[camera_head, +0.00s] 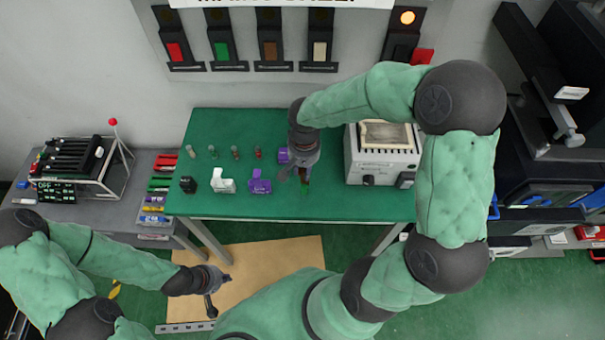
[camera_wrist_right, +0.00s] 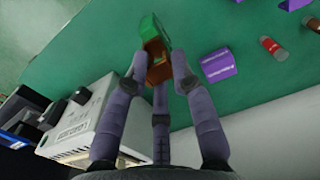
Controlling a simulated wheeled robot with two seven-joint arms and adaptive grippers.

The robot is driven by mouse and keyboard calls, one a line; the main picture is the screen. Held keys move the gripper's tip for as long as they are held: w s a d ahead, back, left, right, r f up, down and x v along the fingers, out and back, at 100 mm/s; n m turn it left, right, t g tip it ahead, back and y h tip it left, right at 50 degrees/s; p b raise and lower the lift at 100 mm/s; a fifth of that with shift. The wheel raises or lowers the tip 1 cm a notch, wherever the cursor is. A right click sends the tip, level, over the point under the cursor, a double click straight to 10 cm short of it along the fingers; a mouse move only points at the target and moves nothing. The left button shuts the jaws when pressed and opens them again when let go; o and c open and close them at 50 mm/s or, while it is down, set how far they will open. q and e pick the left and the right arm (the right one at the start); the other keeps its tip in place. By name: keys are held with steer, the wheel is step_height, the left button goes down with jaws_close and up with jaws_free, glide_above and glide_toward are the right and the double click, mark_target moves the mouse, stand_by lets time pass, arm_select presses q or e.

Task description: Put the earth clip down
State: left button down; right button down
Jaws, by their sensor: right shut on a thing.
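The earth clip (camera_wrist_right: 152,38), green with a brown-orange part, is between the fingertips of my right gripper (camera_wrist_right: 157,68) in the right wrist view. That gripper is shut on it. In the head view my right gripper (camera_head: 303,175) points down over the front part of the green table (camera_head: 335,205).
A purple block (camera_head: 259,183), a white block (camera_head: 222,181) and a black block (camera_head: 188,185) stand left of my right gripper. Several small cylinders are behind them. A white boxy device (camera_head: 382,160) stands on the right. The table front between gripper and device is clear.

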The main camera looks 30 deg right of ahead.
mark_target(304, 185)
steer(key=shift+w+f, duration=0.25)
steer(key=shift+f, duration=0.1)
step_height(304, 185, down, 3)
steer(key=shift+w+d+f+b, duration=0.1)
steer(key=shift+b, duration=0.25)
steer(key=c, duration=1)
jaws_free()
steer(key=shift+f, duration=0.1)
steer(key=shift+c, duration=0.2)
